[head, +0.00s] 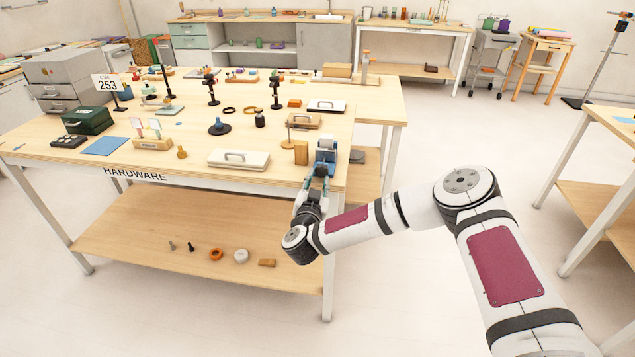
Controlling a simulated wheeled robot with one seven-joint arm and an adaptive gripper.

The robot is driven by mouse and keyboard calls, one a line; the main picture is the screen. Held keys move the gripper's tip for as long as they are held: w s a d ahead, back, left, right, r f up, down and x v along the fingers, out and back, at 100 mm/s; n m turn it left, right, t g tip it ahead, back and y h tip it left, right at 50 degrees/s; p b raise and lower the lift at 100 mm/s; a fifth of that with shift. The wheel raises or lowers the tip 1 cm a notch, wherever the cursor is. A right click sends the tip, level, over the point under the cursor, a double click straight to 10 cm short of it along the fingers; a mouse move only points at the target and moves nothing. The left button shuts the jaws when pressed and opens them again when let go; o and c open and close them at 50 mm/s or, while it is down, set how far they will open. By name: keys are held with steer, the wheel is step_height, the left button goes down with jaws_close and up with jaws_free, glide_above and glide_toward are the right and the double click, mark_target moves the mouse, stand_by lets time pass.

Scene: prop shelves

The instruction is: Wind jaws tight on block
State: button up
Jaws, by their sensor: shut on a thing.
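A small blue vise (325,156) stands at the right front corner of the hardware table. A pale grey block (326,143) shows at its top, between or against the jaws; I cannot tell how tightly. My gripper (318,176) reaches in from the front edge and is shut at the near side of the vise, on what seems to be its handle. The fingers hide most of the handle and the screw.
A wooden block (301,152) stands close to the left of the vise. A white handled panel (239,159) lies farther left. The table (200,178) holds many small props.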

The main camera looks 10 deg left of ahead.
steer(key=shift+w+d+r, duration=0.1)
steer(key=shift+w+r, duration=0.3)
steer(key=shift+r, duration=0.1)
steer(key=o, duration=1.3)
steer(key=shift+w+f, duration=0.1)
steer(key=shift+w, duration=0.05)
steer(key=shift+c, duration=0.2)
steer(key=shift+f, duration=0.15)
steer(key=shift+s, duration=0.4)
steer(key=s, duration=1.1)
steer(key=shift+s, duration=0.2)
